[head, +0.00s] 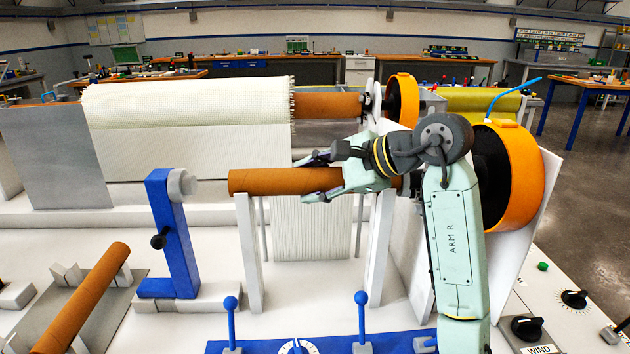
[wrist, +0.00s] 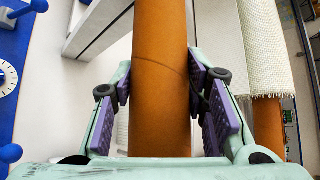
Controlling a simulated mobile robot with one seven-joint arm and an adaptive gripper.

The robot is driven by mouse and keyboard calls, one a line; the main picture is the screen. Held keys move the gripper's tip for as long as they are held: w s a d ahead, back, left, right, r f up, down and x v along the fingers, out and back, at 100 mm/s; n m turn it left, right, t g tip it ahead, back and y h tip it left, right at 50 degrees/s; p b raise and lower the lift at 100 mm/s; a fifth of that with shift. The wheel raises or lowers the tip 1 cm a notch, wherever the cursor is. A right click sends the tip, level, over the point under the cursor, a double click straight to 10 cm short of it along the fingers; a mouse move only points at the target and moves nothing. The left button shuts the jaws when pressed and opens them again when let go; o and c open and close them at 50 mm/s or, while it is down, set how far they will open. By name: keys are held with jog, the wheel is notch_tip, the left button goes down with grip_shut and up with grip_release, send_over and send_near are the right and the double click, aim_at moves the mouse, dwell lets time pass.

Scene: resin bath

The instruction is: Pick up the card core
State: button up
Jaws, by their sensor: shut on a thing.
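A brown card core (head: 265,181) lies level in the middle of the head view, its left end at the top of a white upright post (head: 249,250). My gripper (head: 315,178) reaches in from the right with its fingers around the core. In the wrist view, the core (wrist: 160,110) runs lengthwise between the purple finger pads of my gripper (wrist: 160,85), which is shut on it. My arm hides the core's right end in the head view. I cannot tell whether the core rests on the posts or is just clear of them.
Another brown tube (head: 85,300) lies on a rack at the front left. A blue stand (head: 172,235) is left of the held core. Behind it is a white woven roll (head: 185,103) on a brown tube. Blue levers (head: 362,312) stand in front; orange wheels (head: 522,175) are at right.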

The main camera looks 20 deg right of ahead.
jog(key=shift+c, duration=1.2)
